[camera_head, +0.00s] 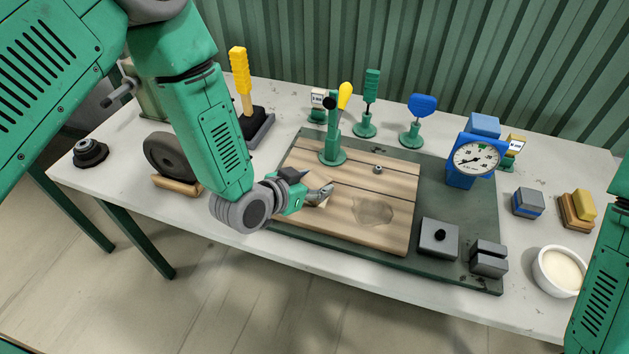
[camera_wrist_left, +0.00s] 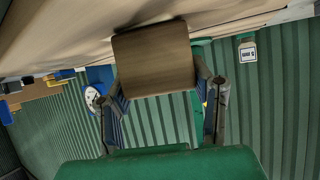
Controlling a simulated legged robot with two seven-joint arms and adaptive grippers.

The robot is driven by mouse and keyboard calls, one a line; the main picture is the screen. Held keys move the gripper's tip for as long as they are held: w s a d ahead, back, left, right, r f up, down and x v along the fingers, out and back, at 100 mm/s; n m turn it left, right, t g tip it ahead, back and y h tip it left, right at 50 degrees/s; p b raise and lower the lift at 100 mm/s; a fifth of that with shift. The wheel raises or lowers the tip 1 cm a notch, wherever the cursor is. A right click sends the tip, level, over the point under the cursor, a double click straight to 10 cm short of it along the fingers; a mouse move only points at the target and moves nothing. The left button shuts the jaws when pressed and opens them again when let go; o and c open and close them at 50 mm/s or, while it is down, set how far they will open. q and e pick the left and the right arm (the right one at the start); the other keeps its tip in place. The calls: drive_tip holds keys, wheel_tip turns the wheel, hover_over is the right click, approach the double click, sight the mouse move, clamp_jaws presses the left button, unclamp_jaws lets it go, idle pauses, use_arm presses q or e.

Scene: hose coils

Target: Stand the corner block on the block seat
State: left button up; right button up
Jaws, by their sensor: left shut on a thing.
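My left gripper (camera_head: 318,194) is shut on a wooden block, which I take to be the corner block (camera_wrist_left: 153,62). In the left wrist view the block sits between the two fingers, its broad brown face towards the camera. In the head view the gripper mostly hides it, over the left part of a plank board (camera_head: 350,235). I cannot tell whether the block touches the board. An irregular patch (camera_head: 372,210) shows on the board to the right of the gripper. I cannot tell which feature is the block seat. My right gripper is out of view.
A green post with a yellow-ended lever (camera_head: 333,140) stands at the board's back. A white bowl (camera_head: 558,270) is near the right edge.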

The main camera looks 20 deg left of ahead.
use_arm(q)
drive_tip(key=shift+f, duration=0.1)
drive_tip(key=o, duration=1.3)
drive_tip(key=shift+s, duration=0.15)
drive_tip(key=shift+p+v, duration=2)
drive_tip(key=shift+v, duration=1.9)
drive_tip(key=shift+a, duration=0.1)
